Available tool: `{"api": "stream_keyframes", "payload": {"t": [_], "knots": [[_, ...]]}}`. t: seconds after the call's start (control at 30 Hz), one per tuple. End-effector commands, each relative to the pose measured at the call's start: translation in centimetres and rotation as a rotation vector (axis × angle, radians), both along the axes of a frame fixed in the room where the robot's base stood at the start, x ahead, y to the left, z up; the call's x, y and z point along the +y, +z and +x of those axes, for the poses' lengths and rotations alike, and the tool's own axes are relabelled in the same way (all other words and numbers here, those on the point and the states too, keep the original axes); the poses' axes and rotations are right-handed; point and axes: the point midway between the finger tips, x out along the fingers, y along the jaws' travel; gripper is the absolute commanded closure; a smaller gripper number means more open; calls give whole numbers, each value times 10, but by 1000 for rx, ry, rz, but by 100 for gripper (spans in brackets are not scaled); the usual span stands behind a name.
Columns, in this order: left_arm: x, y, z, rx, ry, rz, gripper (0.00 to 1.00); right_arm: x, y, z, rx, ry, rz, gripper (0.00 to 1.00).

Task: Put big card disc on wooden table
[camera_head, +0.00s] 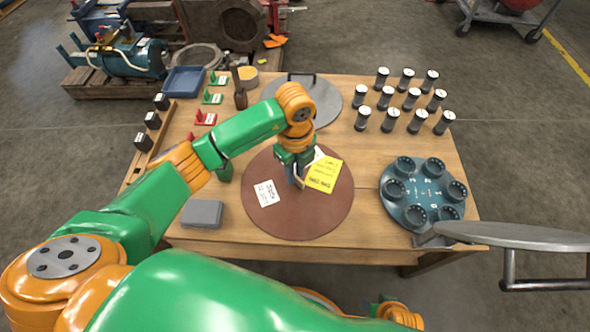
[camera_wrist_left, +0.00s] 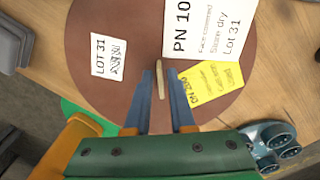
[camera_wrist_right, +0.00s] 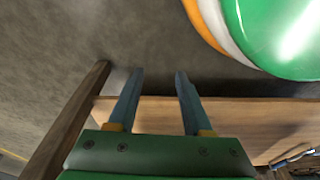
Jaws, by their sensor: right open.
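The big card disc (camera_head: 272,218) is a flat brown disc with a white label, lying over the front middle of the wooden table (camera_head: 365,235). Any small gap beneath it cannot be told. It fills much of the left wrist view (camera_wrist_left: 120,20). A thin pale upright tab (camera_wrist_left: 161,80) rises from its middle. My left gripper (camera_wrist_left: 160,72) points down over the disc, its fingers close on both sides of the tab; whether they press on it is unclear. My right gripper (camera_wrist_right: 160,75) is open and empty, low beside a wooden table edge.
A yellow note (camera_head: 323,174) and a white card (camera_wrist_left: 209,25) are at the disc. A grey disc (camera_head: 318,105) lies behind, black cylinders (camera_head: 388,119) back right, a teal round holder (camera_head: 425,189) right, a grey block (camera_head: 201,213) left. A grey round plate (camera_head: 510,236) juts in at right.

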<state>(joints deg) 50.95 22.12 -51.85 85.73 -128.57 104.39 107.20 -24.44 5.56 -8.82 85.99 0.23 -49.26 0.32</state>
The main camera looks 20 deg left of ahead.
Motion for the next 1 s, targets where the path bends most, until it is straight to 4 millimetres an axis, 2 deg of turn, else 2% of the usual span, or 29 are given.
{"api": "stream_keyframes", "payload": {"t": [0.3, 0.4, 0.53, 0.7, 0.8, 0.9, 1.0], "knots": [[0, 1, 0, 0, 0, 0, 63, 0, 0, 0, 0, 0, -1, 50], [0, 7, 0, 0, -1, 1, 63, -1, -1, -3, 2, 1, -2, 50], [0, 34, 1, -3, -1, 1, 63, -4, -13, -19, 21, 4, -7, 50], [0, 86, 1, -4, -1, 0, 63, -15, -15, -33, 24, 5, -22, 50], [0, 107, 1, -3, 0, 1, 63, -20, -16, -38, 25, 5, -28, 50], [0, 121, 1, -2, 0, 1, 63, -25, -16, -44, 25, 5, -34, 50], [0, 124, 0, 0, 0, 1, 63, -27, -18, -46, 24, 5, -37, 50]]}}
